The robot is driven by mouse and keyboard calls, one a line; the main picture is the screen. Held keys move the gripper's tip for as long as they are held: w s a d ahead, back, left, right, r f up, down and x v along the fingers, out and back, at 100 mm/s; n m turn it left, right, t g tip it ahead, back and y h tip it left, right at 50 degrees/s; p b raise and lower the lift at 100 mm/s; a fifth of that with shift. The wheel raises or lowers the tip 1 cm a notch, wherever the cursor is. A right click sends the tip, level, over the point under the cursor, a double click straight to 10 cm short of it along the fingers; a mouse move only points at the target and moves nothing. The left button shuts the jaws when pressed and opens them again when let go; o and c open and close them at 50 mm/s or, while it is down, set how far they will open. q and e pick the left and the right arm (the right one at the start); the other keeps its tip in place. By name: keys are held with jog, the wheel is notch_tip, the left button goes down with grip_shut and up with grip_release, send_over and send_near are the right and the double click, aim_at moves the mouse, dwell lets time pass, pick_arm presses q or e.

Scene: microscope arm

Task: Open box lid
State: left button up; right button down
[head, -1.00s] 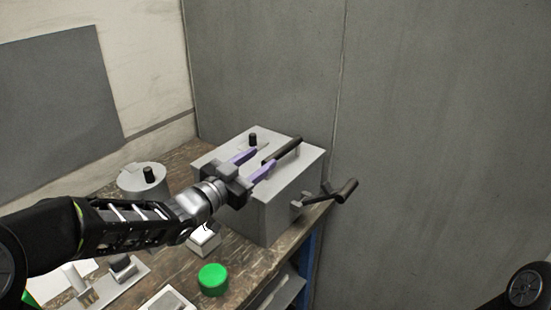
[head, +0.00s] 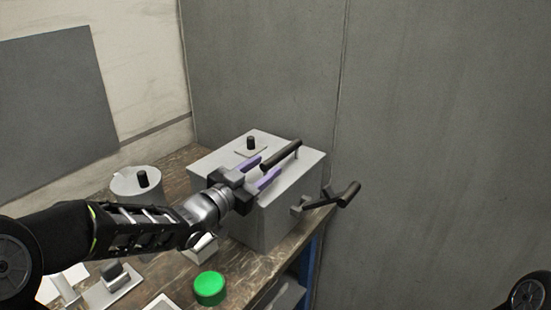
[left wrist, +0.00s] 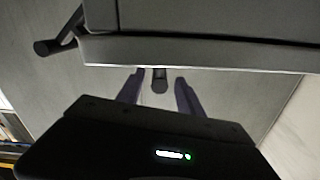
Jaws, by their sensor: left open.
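The grey box (head: 262,222) stands at the far right end of the bench, its lid (head: 222,157) shut. A black bar handle (head: 283,153) is raised on the lid. My left gripper (head: 267,166) is open over the lid, its purple fingers pointing along the bar. In the head view, the bar's near end shows between the fingertips. In the left wrist view, the dark bar end (left wrist: 160,78) also shows between the two fingers (left wrist: 160,95); I cannot tell whether they touch it. My right gripper is out of view.
A black crank (head: 335,196) sticks out from the box's right side. A black knob (head: 250,143) stands on the lid behind the handle. A round grey pot (head: 128,184) and a green cylinder (head: 209,288) stand on the bench. Walls rise close behind.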

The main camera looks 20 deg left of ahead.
aim_at(275, 159)
pick_arm(q)
jog(key=p+x, duration=0.1)
jog(key=x, duration=0.4)
jog(key=shift+w, duration=0.2)
grip_shut()
dwell(1.2)
